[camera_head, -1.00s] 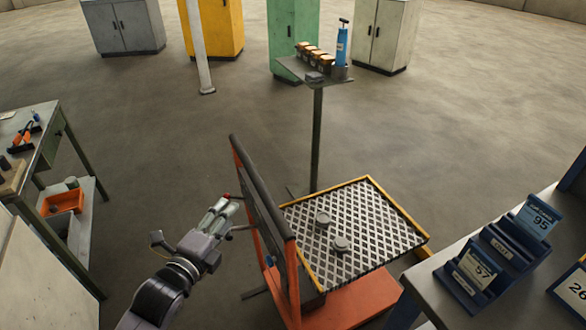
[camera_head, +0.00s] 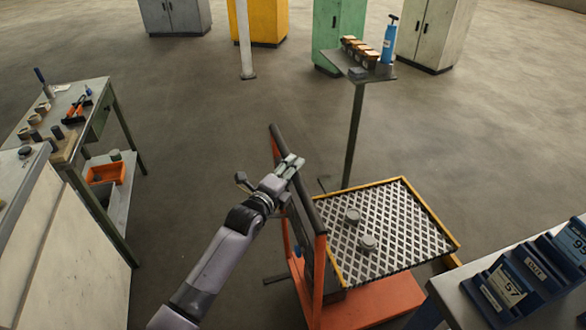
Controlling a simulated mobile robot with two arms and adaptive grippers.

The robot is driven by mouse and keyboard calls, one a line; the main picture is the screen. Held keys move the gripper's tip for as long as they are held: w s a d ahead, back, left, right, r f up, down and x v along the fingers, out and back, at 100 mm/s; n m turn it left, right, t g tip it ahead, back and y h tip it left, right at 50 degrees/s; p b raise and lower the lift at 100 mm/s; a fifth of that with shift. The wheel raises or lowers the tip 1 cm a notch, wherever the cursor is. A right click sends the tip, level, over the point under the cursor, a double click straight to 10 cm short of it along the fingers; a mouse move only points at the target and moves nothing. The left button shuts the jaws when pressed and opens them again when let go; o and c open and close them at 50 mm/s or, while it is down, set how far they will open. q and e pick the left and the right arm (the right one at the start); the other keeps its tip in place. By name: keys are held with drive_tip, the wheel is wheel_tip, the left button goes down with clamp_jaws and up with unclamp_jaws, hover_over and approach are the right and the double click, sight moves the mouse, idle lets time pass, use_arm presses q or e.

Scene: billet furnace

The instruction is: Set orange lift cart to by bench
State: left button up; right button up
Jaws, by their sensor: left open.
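The orange lift cart (camera_head: 372,303) stands on the floor at the lower middle, with a mesh platform (camera_head: 400,228) edged in yellow. Its upright orange frame with a dark top handle bar (camera_head: 281,142) is on its left side. Two small grey round pieces (camera_head: 368,242) lie on the platform. My left gripper (camera_head: 293,166) is open at the handle bar, its fingers overlapping the bar in the picture; I cannot tell whether they touch. A green-legged bench (camera_head: 96,98) with tools stands at the left. My right gripper is not in view.
A pedestal stand (camera_head: 353,135) with small boxes and a blue pump bottle (camera_head: 390,42) is just behind the cart. A table with blue card holders (camera_head: 512,283) is close at the lower right. Cabinets line the back. Floor between the bench and cart is clear.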

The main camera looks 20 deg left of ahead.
use_arm(q)
drive_tip(key=shift+w+d, duration=0.1)
drive_tip(key=shift+w, duration=0.45)
drive_tip(key=shift+c, duration=0.4)
drive_tip(key=shift+f, duration=0.1)
clamp_jaws()
